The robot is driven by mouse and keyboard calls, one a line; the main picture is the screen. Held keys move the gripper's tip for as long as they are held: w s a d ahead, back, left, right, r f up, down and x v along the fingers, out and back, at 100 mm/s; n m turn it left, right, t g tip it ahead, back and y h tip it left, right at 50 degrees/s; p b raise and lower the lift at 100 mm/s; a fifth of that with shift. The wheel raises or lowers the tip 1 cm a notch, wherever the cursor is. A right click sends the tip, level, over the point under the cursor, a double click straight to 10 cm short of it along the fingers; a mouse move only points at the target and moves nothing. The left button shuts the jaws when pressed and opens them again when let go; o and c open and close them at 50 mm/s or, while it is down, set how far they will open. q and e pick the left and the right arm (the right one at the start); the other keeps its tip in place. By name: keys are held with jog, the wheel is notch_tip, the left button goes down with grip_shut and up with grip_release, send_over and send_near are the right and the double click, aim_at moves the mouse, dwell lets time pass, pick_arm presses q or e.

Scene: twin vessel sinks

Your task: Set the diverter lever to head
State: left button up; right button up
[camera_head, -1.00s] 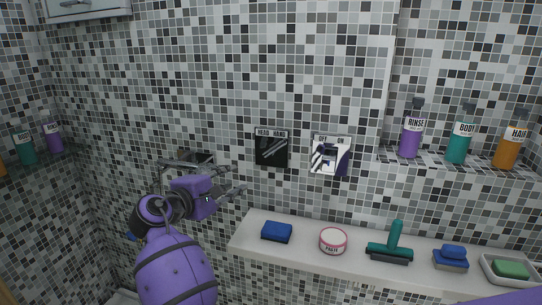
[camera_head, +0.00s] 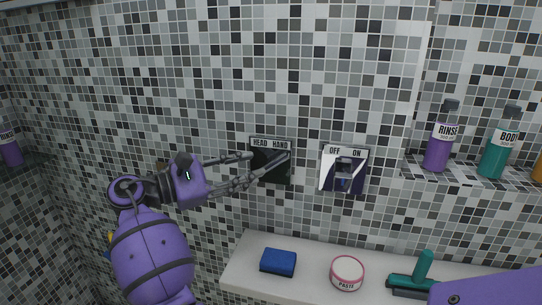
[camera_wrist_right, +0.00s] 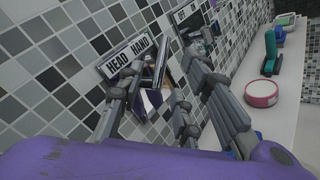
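The diverter plate (camera_head: 258,177) is a dark square on the tiled wall with HEAD on the left of its label and HAND on the right. My right gripper (camera_head: 268,156) is open in front of it, one finger reaching the left edge and the other crossing towards the HAND side. In the right wrist view the label (camera_wrist_right: 124,60) shows close up, with a shiny lever-like part (camera_wrist_right: 160,66) below HAND, between the spread fingers. The lever is mostly hidden by the finger in the head view. Contact cannot be told. My left gripper is not in view.
An OFF/ON plate (camera_head: 344,170) is just right of the diverter. Below, a white ledge (camera_head: 246,262) holds a blue sponge (camera_head: 278,262), a paste jar (camera_head: 347,273) and a green squeegee (camera_head: 415,278). A shelf at right holds a rinse bottle (camera_head: 439,140) and a body bottle (camera_head: 500,145).

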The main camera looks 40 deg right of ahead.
aim_at(276, 161)
jog(key=shift+s+d+r, duration=0.15)
jog(key=shift+s+d, duration=0.15)
jog(key=shift+d, duration=0.25)
jog(key=shift+s+d+r, duration=0.15)
jog(key=shift+s+d, duration=0.15)
jog(key=shift+d, duration=0.25)
jog(key=d+p, duration=0.1)
jog(key=d, duration=0.2)
jog(key=shift+s+d+f, duration=0.1)
jog(key=shift+d, duration=0.85)
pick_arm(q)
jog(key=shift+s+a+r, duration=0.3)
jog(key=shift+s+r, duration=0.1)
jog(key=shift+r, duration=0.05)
pick_arm(e)
grip_shut()
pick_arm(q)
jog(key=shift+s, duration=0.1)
